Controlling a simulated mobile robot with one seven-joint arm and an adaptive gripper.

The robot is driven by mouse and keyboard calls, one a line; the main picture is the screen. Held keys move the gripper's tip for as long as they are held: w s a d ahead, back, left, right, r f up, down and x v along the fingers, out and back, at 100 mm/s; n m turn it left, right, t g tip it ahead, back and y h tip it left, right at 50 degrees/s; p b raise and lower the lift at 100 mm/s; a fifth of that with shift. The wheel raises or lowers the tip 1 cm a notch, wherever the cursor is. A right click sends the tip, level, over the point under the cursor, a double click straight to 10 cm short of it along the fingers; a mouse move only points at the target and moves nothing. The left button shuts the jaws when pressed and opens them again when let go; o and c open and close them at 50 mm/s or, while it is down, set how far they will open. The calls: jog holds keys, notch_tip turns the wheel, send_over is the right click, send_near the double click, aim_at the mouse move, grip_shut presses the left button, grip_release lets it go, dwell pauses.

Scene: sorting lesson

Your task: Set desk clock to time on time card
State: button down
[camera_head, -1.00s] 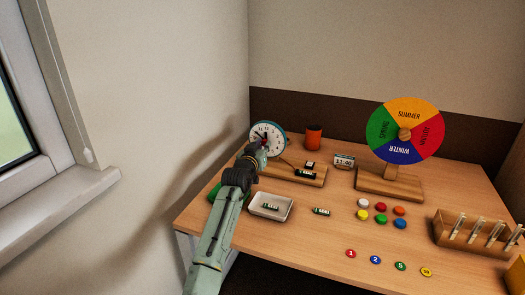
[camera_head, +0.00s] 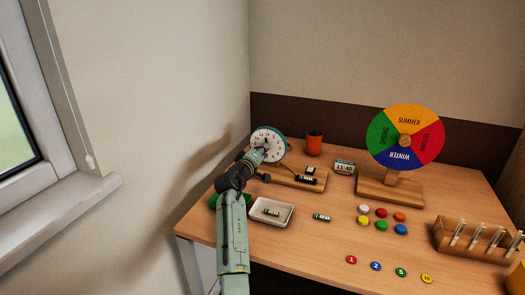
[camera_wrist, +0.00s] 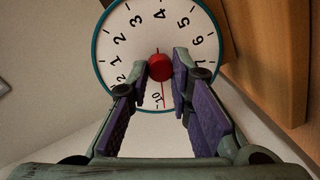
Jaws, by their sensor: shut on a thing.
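The desk clock (camera_head: 276,133) has a round white face with a teal rim and stands at the table's back left. In the wrist view its numbered face (camera_wrist: 118,35) appears turned, with 4 near the top and 10 near the bottom. My gripper (camera_wrist: 160,70) is shut on the red centre knob (camera_wrist: 160,66), one fingertip on each side. A thin red hand points down toward 10; the other hands are mostly hidden by the knob and fingers. The time card (camera_head: 345,167) reads 11:40 and stands upright right of the clock.
An orange cup (camera_head: 314,146) stands behind. A season wheel (camera_head: 404,114), coloured buttons and a wooden rack (camera_head: 449,238) are right. A wall is close left.

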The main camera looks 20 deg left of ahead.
jog(key=shift+a+n+p, duration=0.1)
jog(key=shift+n+p, duration=0.2)
jog(key=shift+n, duration=0.7)
jog(key=shift+h, duration=0.3)
jog(key=c, duration=1.4)
grip_release()
jog(key=shift+c, duration=0.2)
jog(key=s+r, duration=0.1)
jog(key=s, duration=1.1)
jog(key=shift+a, duration=0.45)
